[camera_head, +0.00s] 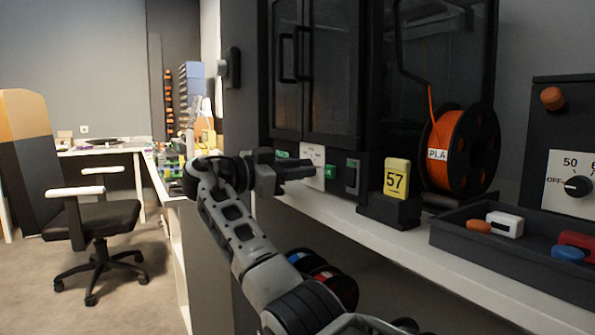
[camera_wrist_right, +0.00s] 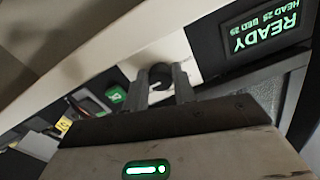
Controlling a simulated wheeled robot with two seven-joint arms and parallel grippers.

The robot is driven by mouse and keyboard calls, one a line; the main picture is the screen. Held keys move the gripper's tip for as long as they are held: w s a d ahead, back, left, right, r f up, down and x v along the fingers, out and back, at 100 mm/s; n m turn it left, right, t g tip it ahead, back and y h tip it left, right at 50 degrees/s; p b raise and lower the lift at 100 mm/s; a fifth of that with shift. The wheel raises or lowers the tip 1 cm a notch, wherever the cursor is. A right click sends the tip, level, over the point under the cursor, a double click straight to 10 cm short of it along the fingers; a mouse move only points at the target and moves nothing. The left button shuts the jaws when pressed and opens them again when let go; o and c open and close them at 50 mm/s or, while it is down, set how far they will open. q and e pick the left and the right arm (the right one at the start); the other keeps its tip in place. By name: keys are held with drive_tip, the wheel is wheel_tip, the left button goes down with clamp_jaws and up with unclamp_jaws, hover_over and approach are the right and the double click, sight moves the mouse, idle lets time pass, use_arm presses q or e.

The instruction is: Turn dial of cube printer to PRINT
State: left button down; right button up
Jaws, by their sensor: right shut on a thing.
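The cube printer (camera_head: 315,75) is a black cabinet with glass doors on the white counter. A white dial panel (camera_head: 314,157) and green labels are on its lower front. My right gripper (camera_head: 308,170) reaches this panel from the left. In the right wrist view, its two fingers (camera_wrist_right: 162,84) are shut on the black dial (camera_wrist_right: 160,70), one on each side. The dial's pointer and most of its markings are hidden or too small to read. The printer's display (camera_wrist_right: 265,30) shows READY in green, upside down. My left gripper is not in view.
A yellow block marked 57 (camera_head: 397,178) stands in a black holder on the counter. A dark tray (camera_head: 500,262) with small coloured items is at right. A chair (camera_head: 95,220) stands on open floor at left.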

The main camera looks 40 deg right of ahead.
drive_tip(key=shift+f, duration=0.1)
idle(0.3)
drive_tip(key=o, duration=1)
drive_tip(key=shift+a, duration=0.15)
use_arm(q)
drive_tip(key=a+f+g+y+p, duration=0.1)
drive_tip(key=p, duration=0.1)
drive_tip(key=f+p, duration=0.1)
drive_tip(key=p, duration=0.2)
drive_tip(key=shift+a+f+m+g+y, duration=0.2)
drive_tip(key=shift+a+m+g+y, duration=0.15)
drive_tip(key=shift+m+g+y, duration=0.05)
use_arm(e)
drive_tip(key=a, duration=0.5)
drive_tip(key=w+a, duration=0.1)
drive_tip(key=a, duration=0.4)
drive_tip(key=w+a, duration=0.1)
drive_tip(key=a, duration=0.4)
drive_tip(key=shift+a, duration=0.3)
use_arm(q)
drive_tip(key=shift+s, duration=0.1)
